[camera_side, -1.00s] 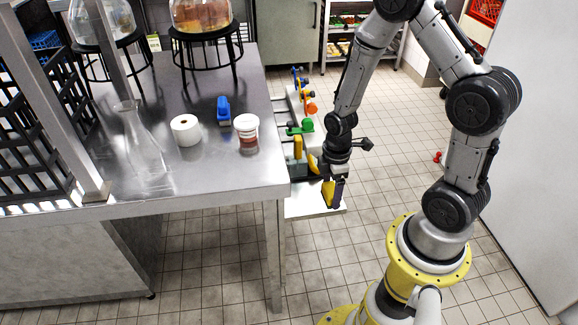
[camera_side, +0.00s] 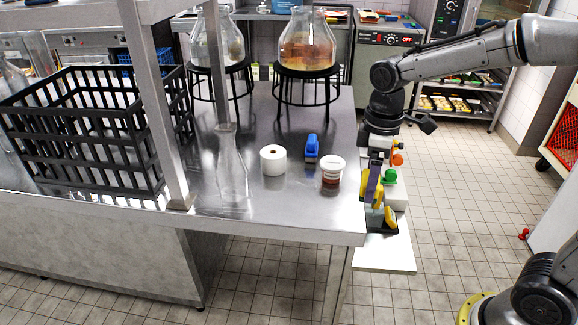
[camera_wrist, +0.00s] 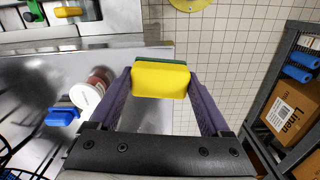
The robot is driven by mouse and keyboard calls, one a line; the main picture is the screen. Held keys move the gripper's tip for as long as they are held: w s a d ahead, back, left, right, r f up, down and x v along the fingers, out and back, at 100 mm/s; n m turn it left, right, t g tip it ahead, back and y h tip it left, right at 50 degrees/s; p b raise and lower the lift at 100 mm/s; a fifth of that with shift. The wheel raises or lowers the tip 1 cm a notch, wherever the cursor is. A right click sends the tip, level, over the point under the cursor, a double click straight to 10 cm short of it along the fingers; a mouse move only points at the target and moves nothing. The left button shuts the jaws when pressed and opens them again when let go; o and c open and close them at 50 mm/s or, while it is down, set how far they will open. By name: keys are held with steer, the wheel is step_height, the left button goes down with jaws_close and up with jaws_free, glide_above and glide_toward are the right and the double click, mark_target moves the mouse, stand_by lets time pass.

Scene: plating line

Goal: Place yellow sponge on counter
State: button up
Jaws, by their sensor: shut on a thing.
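The yellow sponge (camera_wrist: 160,80) has a green layer along its far edge. In the wrist view my gripper (camera_wrist: 160,86) is shut on it, one purple finger at each side. In the side view my gripper (camera_side: 373,186) hangs just right of the steel counter (camera_side: 300,212), at about the height of its top. Only a little yellow of the sponge can be told there, among the fingers. In the wrist view the counter (camera_wrist: 100,60) edge lies below and to the left of the sponge.
A white and red tub (camera_side: 332,170), a blue object (camera_side: 312,147), a white roll (camera_side: 273,160) and a clear flask (camera_side: 232,170) stand on the counter. A black crate (camera_side: 95,125) stands at left. The counter's front right corner is clear.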

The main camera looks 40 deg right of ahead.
steer(key=w+a+r+n, duration=0.1)
steer(key=a+r, duration=0.3)
glide_above(298, 201)
steer(key=s, duration=0.1)
step_height(298, 201, down, 8)
steer(key=shift+d+f, duration=0.1)
steer(key=shift+f, duration=0.05)
steer(key=shift+w+f, duration=0.5)
steer(key=shift+f, duration=1.7)
steer(key=shift+f, duration=0.1)
steer(key=o, duration=1.1)
steer(key=shift+o, duration=0.2)
